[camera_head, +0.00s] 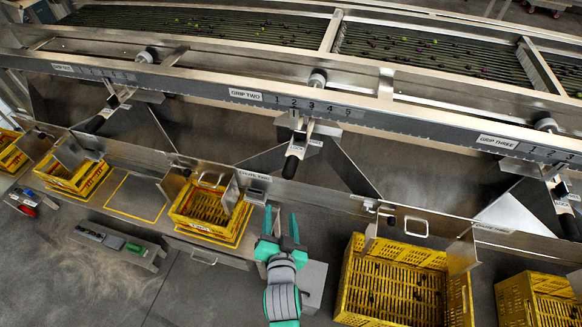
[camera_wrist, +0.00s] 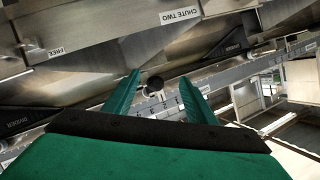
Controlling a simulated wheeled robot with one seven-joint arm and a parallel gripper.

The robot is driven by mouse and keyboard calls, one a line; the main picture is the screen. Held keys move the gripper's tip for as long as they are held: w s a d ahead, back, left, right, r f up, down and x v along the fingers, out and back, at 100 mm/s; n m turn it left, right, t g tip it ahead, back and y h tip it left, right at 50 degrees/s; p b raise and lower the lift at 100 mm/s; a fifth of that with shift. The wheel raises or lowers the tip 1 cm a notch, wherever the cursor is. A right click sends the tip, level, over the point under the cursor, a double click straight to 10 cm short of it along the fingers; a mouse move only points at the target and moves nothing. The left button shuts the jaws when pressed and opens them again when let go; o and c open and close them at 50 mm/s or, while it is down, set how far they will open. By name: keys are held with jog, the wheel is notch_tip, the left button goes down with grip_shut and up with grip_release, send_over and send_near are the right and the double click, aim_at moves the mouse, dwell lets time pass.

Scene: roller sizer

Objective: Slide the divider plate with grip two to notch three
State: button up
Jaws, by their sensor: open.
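The grip two scale (camera_head: 312,106) is a grey strip on the machine's front rail, marked 1 to 5. Below it hangs the grip two lever with a black handle (camera_head: 291,166); its upper end is near marks 2 and 3, but I cannot tell which notch it sits in. A metal divider plate (camera_head: 345,165) slants down beside it. My green gripper (camera_head: 281,212) is open and empty, below the black handle and apart from it. In the wrist view, a round dark handle end (camera_wrist: 155,84) shows between my open fingers (camera_wrist: 158,88), beyond them.
Similar levers hang at grip one (camera_head: 113,99) and grip three (camera_head: 562,188). A metal chute wall (camera_head: 330,200) runs below the handle. Yellow crates stand at left (camera_head: 205,225) and right (camera_head: 350,290) of my arm. Olives lie on the rollers (camera_head: 200,25) above.

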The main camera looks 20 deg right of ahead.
aim_at(291, 168)
jog(key=w+d+r+m+h, duration=0.1)
jog(key=w+d+r+m, duration=0.25)
jog(key=w+d, duration=0.2)
jog(key=shift+n+g, duration=0.3)
jog(key=shift+n, duration=0.15)
jog(key=x, duration=0.7)
jog(key=r+x, duration=0.1)
jog(key=x, duration=0.3)
jog(key=shift+w+a, duration=0.35)
grip_shut()
jog(key=shift+s, duration=0.1)
